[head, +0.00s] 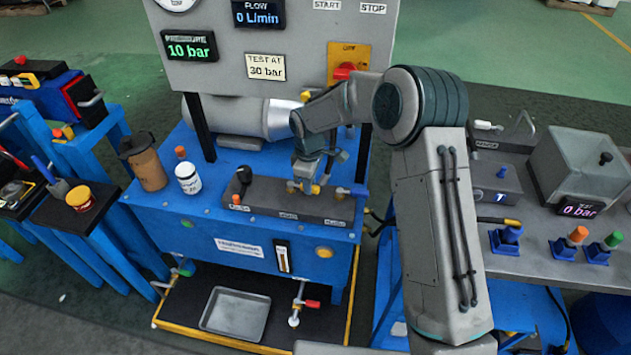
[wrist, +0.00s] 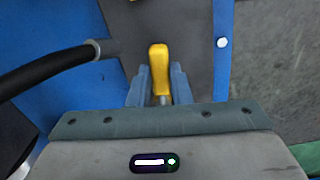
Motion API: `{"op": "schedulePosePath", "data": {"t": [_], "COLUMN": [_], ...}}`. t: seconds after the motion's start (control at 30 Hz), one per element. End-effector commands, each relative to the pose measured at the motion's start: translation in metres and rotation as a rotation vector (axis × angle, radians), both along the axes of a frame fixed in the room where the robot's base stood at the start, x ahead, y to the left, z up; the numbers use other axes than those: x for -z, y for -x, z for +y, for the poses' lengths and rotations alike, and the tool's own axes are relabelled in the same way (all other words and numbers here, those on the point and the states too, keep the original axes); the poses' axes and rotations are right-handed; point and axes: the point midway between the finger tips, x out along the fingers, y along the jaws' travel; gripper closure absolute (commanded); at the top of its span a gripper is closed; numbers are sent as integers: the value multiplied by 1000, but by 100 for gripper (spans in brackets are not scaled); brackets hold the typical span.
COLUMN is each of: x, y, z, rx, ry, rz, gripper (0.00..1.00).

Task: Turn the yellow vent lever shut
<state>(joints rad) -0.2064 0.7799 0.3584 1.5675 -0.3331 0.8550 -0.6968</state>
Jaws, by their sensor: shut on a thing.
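The yellow vent lever (wrist: 159,66) stands between the two fingers of my gripper (wrist: 159,85) in the wrist view. The fingers are shut on it, one on each side, and its rounded yellow end shows past them. In the head view my gripper (head: 304,184) is at the right part of the dark valve block (head: 265,212) on top of the blue bench. The lever is mostly hidden there by my gripper. The exact angle of the lever is hard to tell.
A black hose (wrist: 50,68) runs in from the left in the wrist view. A brown jug (head: 147,165) and a white jar (head: 188,178) stand left on the bench. The grey panel (head: 265,50) rises behind. A metal tray (head: 235,313) lies below.

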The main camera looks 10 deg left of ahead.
Motion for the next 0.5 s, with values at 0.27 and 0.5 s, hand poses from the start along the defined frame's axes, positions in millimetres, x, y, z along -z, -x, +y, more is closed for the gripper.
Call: {"op": "schedulePosePath", "data": {"t": [0.27,0.5], "x": [1,0], "y": [1,0], "z": [0,-1], "rx": [-2,1], "ry": [3,1], "rz": [3,1], "gripper": [100,60]}}
